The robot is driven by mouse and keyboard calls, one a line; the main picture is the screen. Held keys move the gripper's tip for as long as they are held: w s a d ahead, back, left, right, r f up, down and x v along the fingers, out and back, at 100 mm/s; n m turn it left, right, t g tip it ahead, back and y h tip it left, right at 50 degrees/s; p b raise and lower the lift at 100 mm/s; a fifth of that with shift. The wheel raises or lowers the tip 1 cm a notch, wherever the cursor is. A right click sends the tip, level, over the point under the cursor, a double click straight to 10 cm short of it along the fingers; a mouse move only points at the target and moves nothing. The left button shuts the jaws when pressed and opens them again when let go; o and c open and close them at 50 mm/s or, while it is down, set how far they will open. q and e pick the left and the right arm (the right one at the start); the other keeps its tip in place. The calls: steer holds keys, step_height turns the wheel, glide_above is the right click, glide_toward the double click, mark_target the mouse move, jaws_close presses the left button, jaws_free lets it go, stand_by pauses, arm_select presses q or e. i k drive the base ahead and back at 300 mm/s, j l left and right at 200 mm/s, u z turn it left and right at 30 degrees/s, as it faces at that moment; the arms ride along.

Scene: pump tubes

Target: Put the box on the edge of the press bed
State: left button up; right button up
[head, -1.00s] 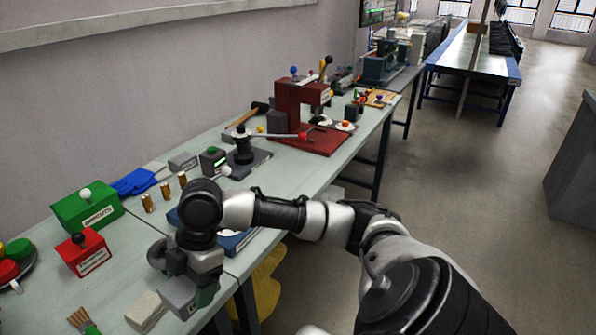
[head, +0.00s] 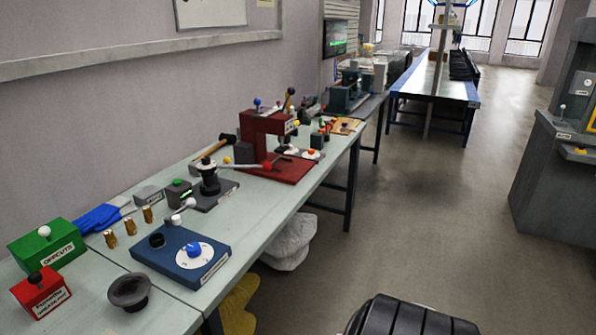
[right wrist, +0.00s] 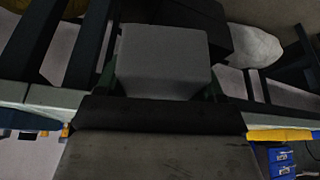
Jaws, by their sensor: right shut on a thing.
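My right gripper (right wrist: 161,88) shows in the right wrist view, shut on a plain grey box (right wrist: 164,58). The box sits between the fingers, away from the bench, whose edge crosses behind. Neither this gripper nor the box shows in the head view. The red press (head: 262,135) stands on the bench in the middle of the head view. Its flat red press bed (head: 290,173) reaches toward the bench's front edge. My left gripper is not in view.
The bench holds a blue dial box (head: 180,262), a dark round cup (head: 129,291), a green offcuts box (head: 47,246), a red box (head: 41,292) and a small lever device (head: 209,182). A pale sack (head: 288,242) lies under the bench.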

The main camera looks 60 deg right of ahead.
mark_target(298, 169)
steer(key=l+z, duration=0.1)
steer(key=l, duration=0.4)
steer(key=i+l, duration=0.1)
steer(key=l, duration=0.4)
steer(key=l+z, duration=0.15)
steer(key=l, duration=0.35)
steer(key=i, duration=0.05)
